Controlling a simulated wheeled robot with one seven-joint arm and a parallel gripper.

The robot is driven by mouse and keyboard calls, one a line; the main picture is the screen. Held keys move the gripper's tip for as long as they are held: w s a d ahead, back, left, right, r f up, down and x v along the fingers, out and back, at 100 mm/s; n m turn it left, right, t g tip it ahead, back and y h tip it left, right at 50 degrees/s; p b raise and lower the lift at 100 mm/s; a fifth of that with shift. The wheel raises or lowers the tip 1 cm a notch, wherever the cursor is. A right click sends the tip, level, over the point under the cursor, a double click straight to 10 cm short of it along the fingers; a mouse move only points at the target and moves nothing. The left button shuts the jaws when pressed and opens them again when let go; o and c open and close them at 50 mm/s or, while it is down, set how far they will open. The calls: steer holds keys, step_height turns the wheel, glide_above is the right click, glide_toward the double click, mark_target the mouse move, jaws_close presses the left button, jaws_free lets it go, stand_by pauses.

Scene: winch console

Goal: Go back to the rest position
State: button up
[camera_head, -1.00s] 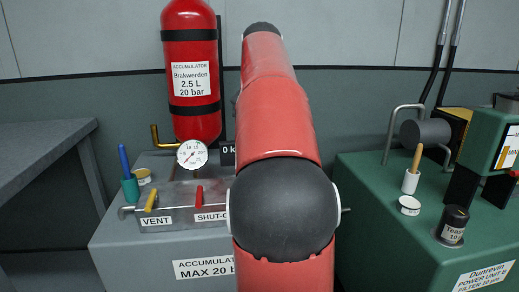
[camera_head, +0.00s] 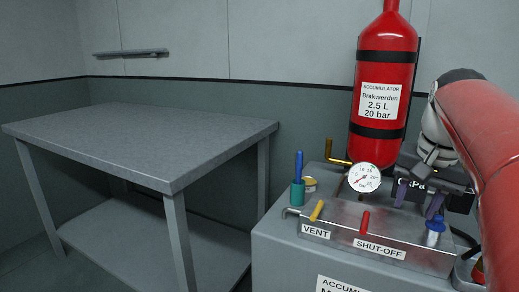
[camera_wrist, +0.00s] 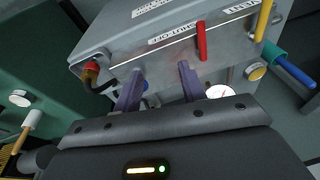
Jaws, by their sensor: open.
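My gripper (camera_head: 418,202) is at the right in the head view, above the back right part of the grey accumulator console (camera_head: 290,250). Its two purple fingers point down, apart. In the wrist view my gripper (camera_wrist: 158,88) shows the fingers spread with no object clearly held between them. A blue and white fitting (camera_head: 435,232) stands just below the right finger; I cannot tell whether they touch. My red arm covers the right edge of the head view.
The console carries a red accumulator bottle (camera_head: 383,100), a gauge (camera_head: 365,178), a yellow vent lever (camera_head: 317,211) and a red shut-off lever (camera_head: 364,222). A blue-handled tool (camera_head: 299,165) stands in a teal cup. A bare grey table (camera_head: 140,140) is at left.

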steer(key=s+a+f+n+t, duration=0.1)
steer(key=s+a+f+n, duration=0.3)
steer(key=s+a+f, duration=0.2)
steer(key=s+a+f+n+t, duration=0.2)
steer(key=s+a+f, duration=0.4)
steer(key=a+f, duration=0.5)
steer(key=shift+n, duration=0.9)
